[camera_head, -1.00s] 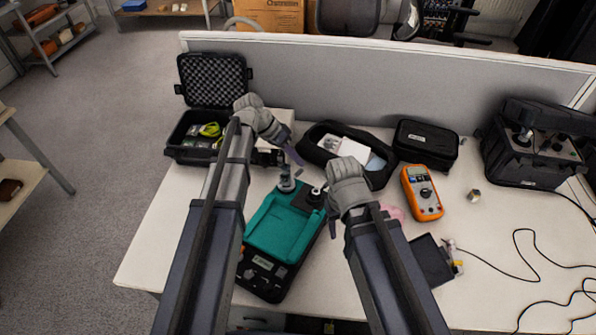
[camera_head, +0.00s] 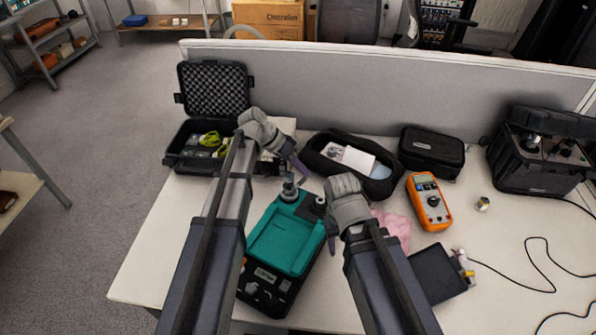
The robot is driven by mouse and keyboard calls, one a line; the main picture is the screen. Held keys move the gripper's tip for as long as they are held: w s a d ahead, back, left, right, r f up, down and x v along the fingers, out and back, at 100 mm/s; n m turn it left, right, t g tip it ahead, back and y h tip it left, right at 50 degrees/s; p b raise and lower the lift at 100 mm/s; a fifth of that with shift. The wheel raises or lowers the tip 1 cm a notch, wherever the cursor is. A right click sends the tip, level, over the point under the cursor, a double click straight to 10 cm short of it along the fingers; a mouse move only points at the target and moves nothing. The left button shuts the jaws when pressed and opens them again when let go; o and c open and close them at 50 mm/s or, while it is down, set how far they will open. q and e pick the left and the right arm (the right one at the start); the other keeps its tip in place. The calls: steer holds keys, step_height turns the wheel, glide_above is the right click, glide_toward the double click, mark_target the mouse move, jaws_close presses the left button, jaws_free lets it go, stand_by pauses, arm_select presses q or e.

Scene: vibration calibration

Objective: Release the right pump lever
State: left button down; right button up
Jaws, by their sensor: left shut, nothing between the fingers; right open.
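A teal-topped device (camera_head: 285,240) with a black body and front panel lies on the table in the middle. Two small upright fittings stand at its far end, a grey left one (camera_head: 289,188) and a black right one (camera_head: 319,206). I cannot tell which part is the right pump lever. My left gripper (camera_head: 301,169) is shut and empty, just above and behind the grey fitting; I cannot tell if it touches. My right gripper (camera_head: 332,242) is open, pointing down beside the device's right edge, near the black fitting. My wrist and arm hide part of that area.
An open black case (camera_head: 178,162) stands at back left, and a black pouch (camera_head: 318,161) and closed case (camera_head: 432,151) behind. An orange multimeter (camera_head: 428,201), pink cloth (camera_head: 398,229) and dark pad (camera_head: 437,273) are right. A grey partition (camera_head: 340,92) bounds the table (camera_head: 490,245).

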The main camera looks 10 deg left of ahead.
step_height(320, 180, down, 4)
steer(key=b, duration=0.3)
steer(key=shift+f, duration=0.2)
steer(key=shift+r, duration=0.3)
arm_select(q)
steer(key=s+d+f, duration=0.2)
steer(key=d+f, duration=0.1)
steer(key=d, duration=0.3)
steer(key=shift+f, duration=0.4)
